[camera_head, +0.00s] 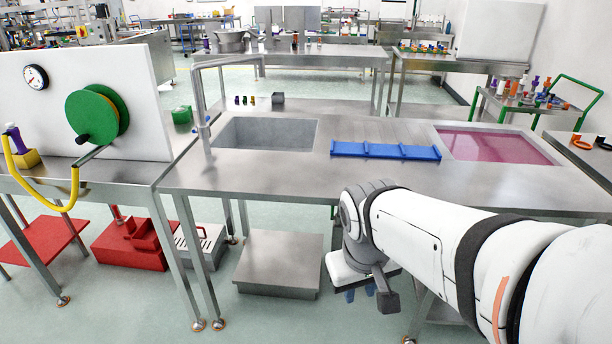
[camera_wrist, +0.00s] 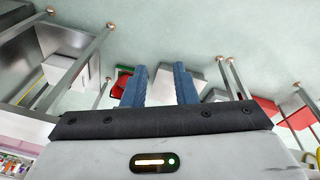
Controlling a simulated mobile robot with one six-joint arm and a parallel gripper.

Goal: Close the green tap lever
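A tall grey tap (camera_head: 201,105) stands at the left end of the sink (camera_head: 265,133). A small blue-grey part shows on its post, but I cannot make out a green lever there. A large green wheel (camera_head: 97,113) with a black knob is on the white panel at left. A dark greenish bar (camera_head: 92,156) slants below it to the yellow hose (camera_head: 72,195). My gripper (camera_head: 360,293) hangs low in front of the table, far right of the tap and wheel. In the wrist view, my gripper's blue fingers (camera_wrist: 160,85) are apart with nothing between them.
The steel table (camera_head: 300,180) has a blue rack (camera_head: 385,151) and a pink-bottomed basin (camera_head: 495,146). The table's front edge lies between my gripper and the tabletop.

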